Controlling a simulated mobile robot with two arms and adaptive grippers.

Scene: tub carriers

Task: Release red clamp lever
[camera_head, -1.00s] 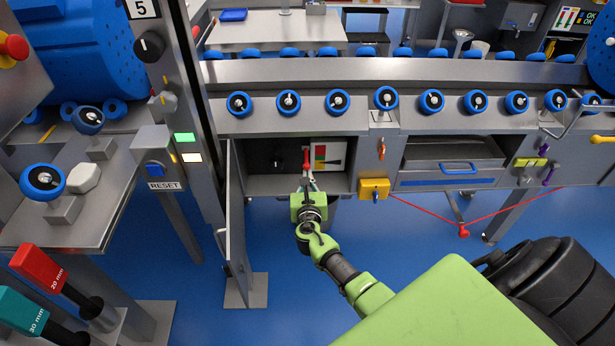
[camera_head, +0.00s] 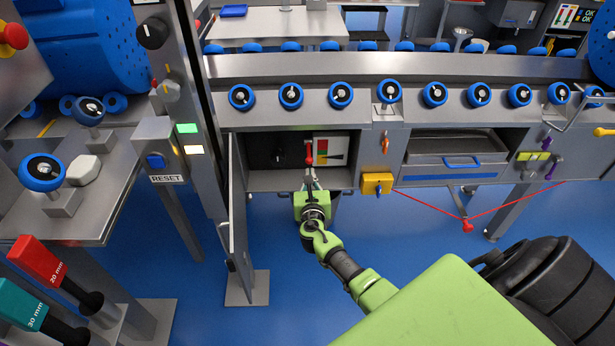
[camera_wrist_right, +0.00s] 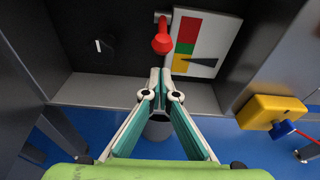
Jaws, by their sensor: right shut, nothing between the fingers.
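The red clamp lever (camera_head: 309,154) is inside the open cabinet under the conveyor, beside a placard with red, yellow and green blocks (camera_head: 330,150). In the right wrist view the lever (camera_wrist_right: 162,38) hangs from its pivot with its red knob at the lower end. My right gripper (camera_head: 309,176) is at the front of the cabinet, below and in front of the lever. In the wrist view its fingertips (camera_wrist_right: 161,76) are together with nothing between them, apart from the knob. My left gripper is not in view.
The cabinet door (camera_head: 237,210) stands open on the left. A yellow padlock-like box (camera_head: 377,183) is on the front, right of the opening. A black knob (camera_head: 279,157) sits inside at the left. A red cord (camera_head: 430,206) hangs at the right.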

